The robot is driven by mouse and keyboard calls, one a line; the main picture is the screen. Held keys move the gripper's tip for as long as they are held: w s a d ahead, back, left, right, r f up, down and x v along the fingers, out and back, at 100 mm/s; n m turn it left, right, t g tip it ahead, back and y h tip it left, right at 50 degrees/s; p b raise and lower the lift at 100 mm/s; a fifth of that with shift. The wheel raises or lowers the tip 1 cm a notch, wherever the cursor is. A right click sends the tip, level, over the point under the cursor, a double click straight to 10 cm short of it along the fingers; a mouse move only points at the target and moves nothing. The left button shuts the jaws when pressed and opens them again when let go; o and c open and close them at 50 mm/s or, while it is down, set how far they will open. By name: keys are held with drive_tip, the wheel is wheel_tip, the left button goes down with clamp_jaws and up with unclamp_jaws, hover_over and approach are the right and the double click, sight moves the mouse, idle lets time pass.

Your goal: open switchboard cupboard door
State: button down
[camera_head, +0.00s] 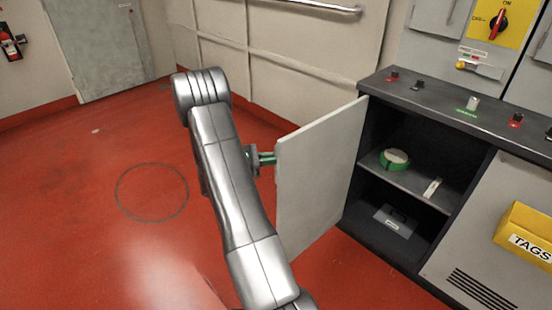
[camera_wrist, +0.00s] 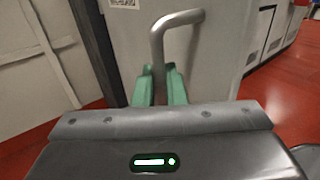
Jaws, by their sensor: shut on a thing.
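The grey cupboard door (camera_head: 318,178) stands swung wide open, at an angle to the dark cupboard (camera_head: 437,152). My gripper (camera_head: 266,159) is at the door's outer face in the head view, partly hidden by my arm. In the wrist view, the green fingers of my gripper (camera_wrist: 160,88) are shut on a bent metal handle (camera_wrist: 158,42) on the door (camera_wrist: 215,50). The handle's upper bend shows above the fingers; the gripped part is hidden between them.
A yellow TAGS box (camera_head: 526,236) sits on the right front. Red floor (camera_head: 95,215) to the left is clear. A wall rail (camera_head: 320,7) runs behind.

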drive_tip(key=shift+d, duration=0.1)
drive_tip(key=c, duration=1.7)
unclamp_jaws()
drive_tip(key=shift+d, duration=0.1)
drive_tip(key=p+v, duration=0.1)
drive_tip(key=v, duration=1.3)
drive_tip(key=shift+w, duration=0.15)
